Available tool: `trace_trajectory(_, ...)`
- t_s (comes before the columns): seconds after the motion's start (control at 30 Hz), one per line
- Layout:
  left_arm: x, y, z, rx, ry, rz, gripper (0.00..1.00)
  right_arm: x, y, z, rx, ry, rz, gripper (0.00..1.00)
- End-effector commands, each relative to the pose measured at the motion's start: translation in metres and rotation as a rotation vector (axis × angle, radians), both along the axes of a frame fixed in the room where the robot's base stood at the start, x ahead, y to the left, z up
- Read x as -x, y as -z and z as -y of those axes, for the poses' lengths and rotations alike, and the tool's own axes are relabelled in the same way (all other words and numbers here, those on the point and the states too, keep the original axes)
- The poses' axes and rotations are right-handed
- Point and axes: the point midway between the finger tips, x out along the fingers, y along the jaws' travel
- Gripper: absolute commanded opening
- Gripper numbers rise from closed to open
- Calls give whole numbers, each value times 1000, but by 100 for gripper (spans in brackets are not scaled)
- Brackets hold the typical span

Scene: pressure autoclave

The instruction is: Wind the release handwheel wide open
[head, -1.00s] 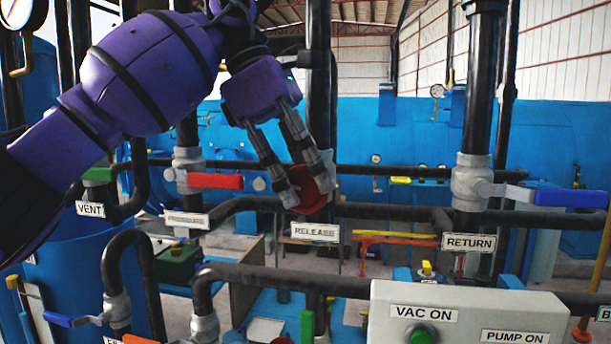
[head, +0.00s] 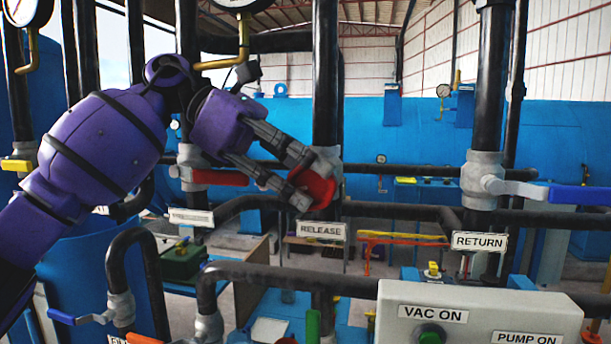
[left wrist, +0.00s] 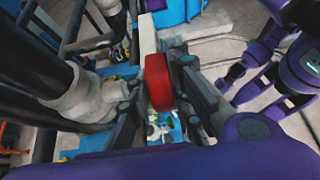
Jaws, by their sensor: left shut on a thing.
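The red release handwheel (head: 316,186) sits on the dark vertical pipe in the middle of the head view, just above the RELEASE label (head: 321,231). My left gripper (head: 306,187) reaches it from the upper left, with its two fingers shut on the wheel's rim. In the left wrist view the red wheel (left wrist: 158,82) shows edge-on between the fingers of my left gripper (left wrist: 157,95). The fingers hide part of the wheel. My right gripper is not in the head view; purple parts of mine show at the right of the wrist view.
A red lever (head: 220,177) is left of the wheel, behind my gripper. A blue lever (head: 580,195) is at the right by the RETURN label (head: 479,241). A grey control box (head: 470,315) stands in front at lower right. Dark pipes cross close around the wheel.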

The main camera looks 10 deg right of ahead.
Motion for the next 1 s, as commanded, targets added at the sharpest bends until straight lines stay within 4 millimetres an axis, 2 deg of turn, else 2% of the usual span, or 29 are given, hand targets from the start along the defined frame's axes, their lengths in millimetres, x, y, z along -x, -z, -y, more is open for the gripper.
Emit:
trace_trajectory(0.4,0,-1,0,8,0,-2,0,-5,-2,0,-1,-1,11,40)
trace_trajectory(0.43,0,-1,0,8,0,-2,21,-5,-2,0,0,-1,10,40)
trace_trajectory(0.57,0,0,0,8,-1,-3,38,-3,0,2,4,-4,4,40)
trace_trajectory(0.87,0,-1,-1,6,0,-3,38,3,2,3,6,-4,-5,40)
trace_trajectory(1.0,-4,-7,-9,7,-2,-2,38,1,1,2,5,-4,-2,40)
